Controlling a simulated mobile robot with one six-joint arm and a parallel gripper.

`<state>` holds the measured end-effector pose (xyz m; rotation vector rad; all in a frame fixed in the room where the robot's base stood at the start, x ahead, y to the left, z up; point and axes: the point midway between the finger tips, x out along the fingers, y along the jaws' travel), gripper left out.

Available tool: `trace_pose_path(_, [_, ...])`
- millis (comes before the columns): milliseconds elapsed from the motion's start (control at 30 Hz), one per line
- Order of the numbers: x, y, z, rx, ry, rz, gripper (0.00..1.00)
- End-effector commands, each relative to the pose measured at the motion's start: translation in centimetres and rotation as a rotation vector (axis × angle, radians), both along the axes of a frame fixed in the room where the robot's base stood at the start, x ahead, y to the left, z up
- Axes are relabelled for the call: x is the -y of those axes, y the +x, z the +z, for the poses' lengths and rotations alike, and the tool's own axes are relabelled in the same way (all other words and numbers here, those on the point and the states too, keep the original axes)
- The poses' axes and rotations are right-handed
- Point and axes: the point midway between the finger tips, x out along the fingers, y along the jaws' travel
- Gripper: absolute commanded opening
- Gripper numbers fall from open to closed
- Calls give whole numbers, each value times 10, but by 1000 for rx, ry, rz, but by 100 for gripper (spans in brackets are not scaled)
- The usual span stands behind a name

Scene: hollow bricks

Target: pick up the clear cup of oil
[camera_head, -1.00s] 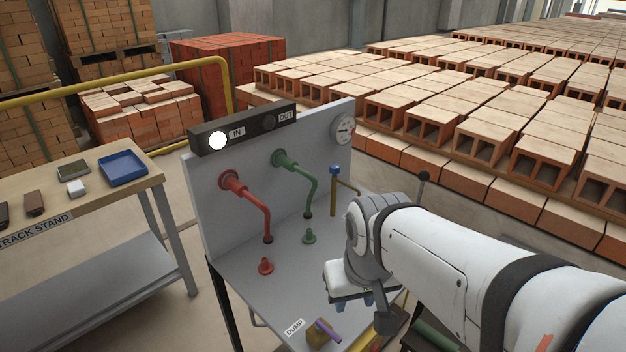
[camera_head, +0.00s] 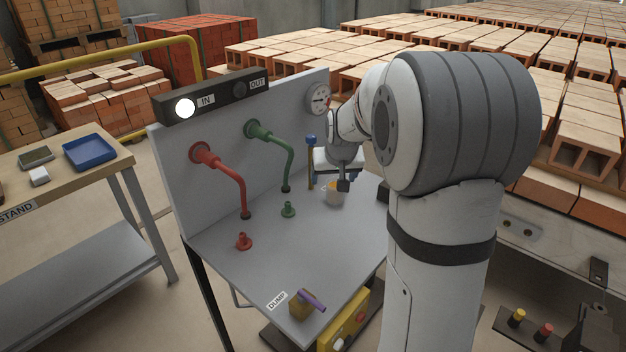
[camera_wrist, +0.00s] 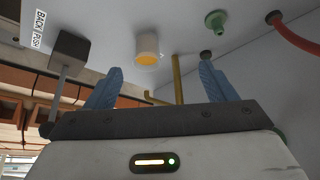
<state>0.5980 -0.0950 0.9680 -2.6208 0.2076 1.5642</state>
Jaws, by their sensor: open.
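The clear cup of oil (camera_head: 335,197) stands on the grey bench top, with amber oil in it. In the wrist view the cup (camera_wrist: 147,43) shows beyond my fingertips, between them but nearer the left finger. My gripper (camera_wrist: 161,66) is open, its two blue fingers spread wide with nothing between them. In the head view my gripper (camera_head: 333,178) is close to the cup and partly covers it. I cannot tell the exact gap.
A thin brass pipe with a blue top (camera_head: 310,160) stands just left of my gripper. A green fitting (camera_head: 289,209) and a red fitting (camera_head: 244,241) are on the bench, below the green and red bent pipes. A dump valve (camera_head: 305,303) is at the front corner.

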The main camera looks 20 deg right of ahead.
Motion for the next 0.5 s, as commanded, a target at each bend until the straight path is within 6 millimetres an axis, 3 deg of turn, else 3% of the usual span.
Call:
trace_pose_path(33, [11,20,-17,14,-3,-14,77])
trace_pose_path(100, [23,40,-28,36,-7,-26,77])
trace_pose_path(200, [35,60,-39,59,-12,-38,77])
trace_pose_path(500, [45,83,-63,74,-15,-45,77])
